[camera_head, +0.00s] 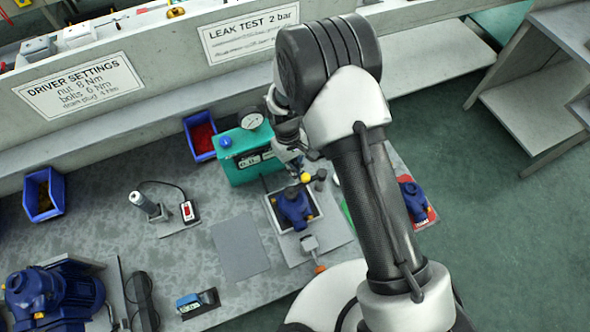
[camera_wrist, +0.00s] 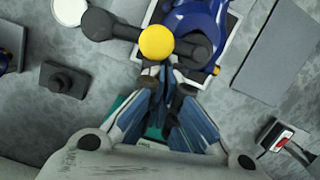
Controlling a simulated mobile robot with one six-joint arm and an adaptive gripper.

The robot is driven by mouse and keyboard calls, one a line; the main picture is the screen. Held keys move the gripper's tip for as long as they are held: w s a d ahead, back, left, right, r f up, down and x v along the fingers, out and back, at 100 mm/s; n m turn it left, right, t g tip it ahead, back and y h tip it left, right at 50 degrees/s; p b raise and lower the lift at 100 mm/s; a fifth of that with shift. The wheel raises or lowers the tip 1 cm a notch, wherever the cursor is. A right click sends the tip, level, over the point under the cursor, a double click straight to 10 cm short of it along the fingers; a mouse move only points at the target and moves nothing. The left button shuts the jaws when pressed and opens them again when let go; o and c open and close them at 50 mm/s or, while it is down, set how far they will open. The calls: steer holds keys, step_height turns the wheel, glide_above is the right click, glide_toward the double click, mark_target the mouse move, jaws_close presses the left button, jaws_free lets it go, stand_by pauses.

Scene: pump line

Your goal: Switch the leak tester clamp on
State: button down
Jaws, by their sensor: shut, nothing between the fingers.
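The leak tester is a teal box (camera_head: 245,165) with a round gauge (camera_head: 252,118) and a blue cap. In front of it a blue pump housing (camera_head: 294,207) sits in a fixture plate (camera_head: 318,222). The clamp shows as a dark bar with a yellow ball knob (camera_head: 305,178) beside the housing. In the wrist view the yellow knob (camera_wrist: 158,42) lies just beyond my fingertips, over the dark bar (camera_wrist: 190,49). My gripper (camera_wrist: 160,76) is shut and empty, pointing down at the knob; I cannot tell whether it touches. It partly hides the tester's front in the head view.
A red rocker switch (camera_head: 187,211) and a grey cylindrical tool (camera_head: 145,204) stand left on the bench. Red (camera_head: 201,135) and yellow-filled (camera_head: 44,195) blue bins sit behind. Another blue part (camera_head: 413,199) lies right on a red mat. A grey mat (camera_head: 240,247) is bare.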

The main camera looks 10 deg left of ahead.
steer(key=v, duration=1.2)
